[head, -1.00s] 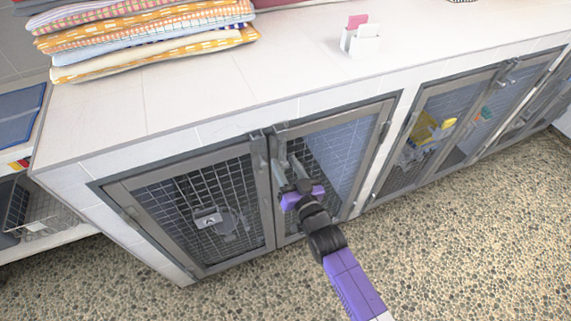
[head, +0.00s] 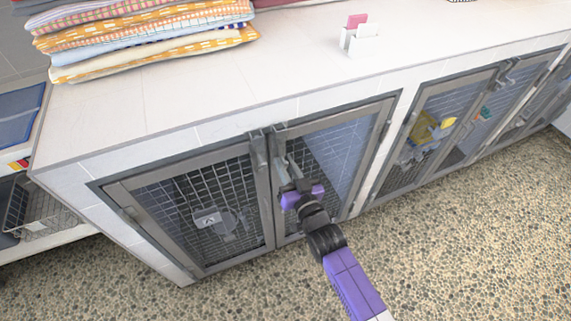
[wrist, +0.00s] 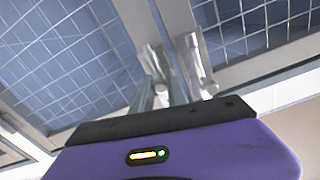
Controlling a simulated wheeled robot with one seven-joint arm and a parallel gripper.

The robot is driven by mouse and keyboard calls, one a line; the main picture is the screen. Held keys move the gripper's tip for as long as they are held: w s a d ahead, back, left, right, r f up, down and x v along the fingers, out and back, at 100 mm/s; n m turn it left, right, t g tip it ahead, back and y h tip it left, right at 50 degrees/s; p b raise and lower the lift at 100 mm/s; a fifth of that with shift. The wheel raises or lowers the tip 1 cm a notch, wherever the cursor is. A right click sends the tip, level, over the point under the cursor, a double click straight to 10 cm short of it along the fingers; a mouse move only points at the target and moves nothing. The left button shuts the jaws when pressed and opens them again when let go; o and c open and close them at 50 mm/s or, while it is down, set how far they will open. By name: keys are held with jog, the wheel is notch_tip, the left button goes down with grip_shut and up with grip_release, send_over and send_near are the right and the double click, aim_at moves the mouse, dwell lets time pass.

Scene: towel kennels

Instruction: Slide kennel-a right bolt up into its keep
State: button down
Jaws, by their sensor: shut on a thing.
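Kennel-a has two mesh doors, and a plate marked A (head: 208,220) shows on the left one. The right bolt (head: 280,143) is a grey bar high on the right door's left stile. The left bolt (head: 258,150) is beside it on the left door. My gripper (head: 286,168) is at the right door's stile, with its fingers shut on the right bolt. In the wrist view, my gripper (wrist: 160,92) has its two grey fingers close about the bolt's handle (wrist: 158,62). The fingers partly hide the bolt, and I cannot tell how far its tip sits in the keep.
A white tiled counter (head: 180,105) lies above the kennels, with folded towels (head: 150,40) at the left and a small card holder (head: 360,40) at the back. Another kennel with yellow items (head: 425,128) is to the right. The pebbled floor (head: 450,240) in front is clear.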

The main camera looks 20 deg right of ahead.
aim_at(281, 148)
dwell(0.9)
jog(key=shift+r+p, duration=1.2)
jog(key=shift+r, duration=0.7)
jog(key=c, duration=1.3)
grip_release()
jog(key=shift+f, duration=0.1)
jog(key=shift+s, duration=0.1)
